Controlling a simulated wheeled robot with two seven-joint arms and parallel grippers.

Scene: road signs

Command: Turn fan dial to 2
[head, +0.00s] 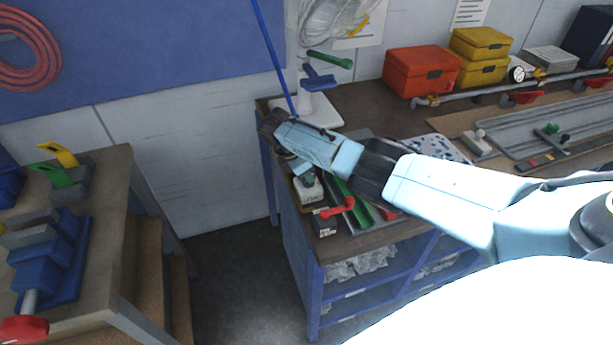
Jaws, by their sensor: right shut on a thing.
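A white fan stands on the workbench in the upper middle of the head view, its wire cage (335,18) cut off by the top edge. Its pale base (318,108) rests on the bench just behind my right gripper. I cannot make out the dial or its setting. My right gripper (272,125) reaches in from the right over the bench's left end, in front of and to the left of the fan base. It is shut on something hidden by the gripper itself. My left gripper is out of view.
Red (420,72) and yellow boxes (482,43) stand at the back of the bench (372,96). A red-handled tool (340,210) lies at the front edge. Another bench (110,180) stands left, with a floor gap between.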

